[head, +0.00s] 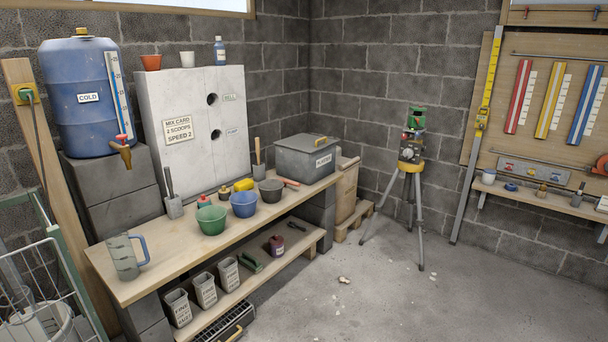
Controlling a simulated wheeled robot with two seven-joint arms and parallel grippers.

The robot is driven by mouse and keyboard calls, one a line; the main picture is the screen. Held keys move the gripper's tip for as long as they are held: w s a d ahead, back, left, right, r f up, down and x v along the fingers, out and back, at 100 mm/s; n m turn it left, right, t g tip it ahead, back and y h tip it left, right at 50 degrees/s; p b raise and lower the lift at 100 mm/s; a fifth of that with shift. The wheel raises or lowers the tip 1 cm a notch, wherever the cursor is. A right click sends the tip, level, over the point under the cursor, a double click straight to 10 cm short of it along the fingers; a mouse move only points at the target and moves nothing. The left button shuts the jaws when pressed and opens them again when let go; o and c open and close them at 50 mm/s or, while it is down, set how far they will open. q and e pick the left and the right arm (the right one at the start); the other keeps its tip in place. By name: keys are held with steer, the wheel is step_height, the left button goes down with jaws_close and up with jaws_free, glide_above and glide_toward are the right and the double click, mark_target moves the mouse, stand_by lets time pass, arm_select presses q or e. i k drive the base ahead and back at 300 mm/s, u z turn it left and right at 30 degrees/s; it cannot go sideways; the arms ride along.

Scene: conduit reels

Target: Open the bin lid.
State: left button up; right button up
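A grey lidded bin (304,160) sits at the far right end of the wooden bench, near the corner of the room. Its grey lid (307,144) is down and looks closed. A white label is on the front of the bin, too small to read. Neither of my grippers shows in the head view.
On the wooden bench (150,284) stand a green bowl (211,220), a blue bowl (243,205), a dark bowl (270,191) and a measuring jug (123,257). A tripod instrument (412,152) stands on the floor to the right. The floor (400,300) in front is mostly clear.

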mark_target(309, 143)
steer(key=z, duration=0.75)
steer(key=i, duration=3.7)
steer(key=u, duration=1)
